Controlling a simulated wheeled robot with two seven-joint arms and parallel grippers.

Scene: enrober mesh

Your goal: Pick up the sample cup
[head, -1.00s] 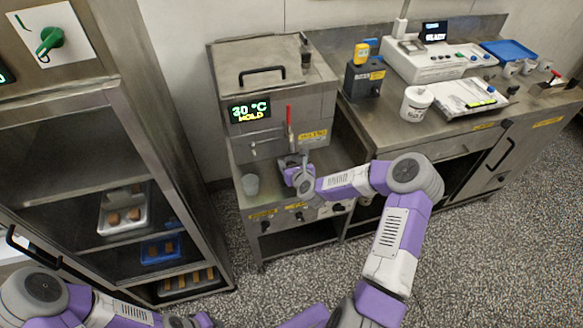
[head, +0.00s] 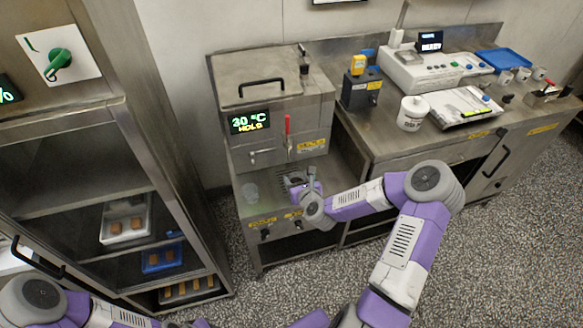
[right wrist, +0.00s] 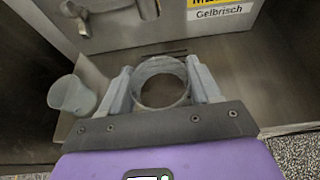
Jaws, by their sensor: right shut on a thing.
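My right gripper (right wrist: 160,85) is shut on a clear round cup (right wrist: 160,64), taken as the sample cup, with a finger on each side of it. The cup's rim and open top show between the fingers; its lower part is partly hidden. In the head view my right gripper (head: 298,181) is at the front of the tempering machine (head: 270,95), below its red lever, and the held cup is hard to make out. My left gripper is out of view.
The machine's display (head: 249,121) reads 30 °C HOLD. A bench (head: 375,135) with a white tub (head: 412,113) stands to the right. A rack (head: 85,185) with trays is at left.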

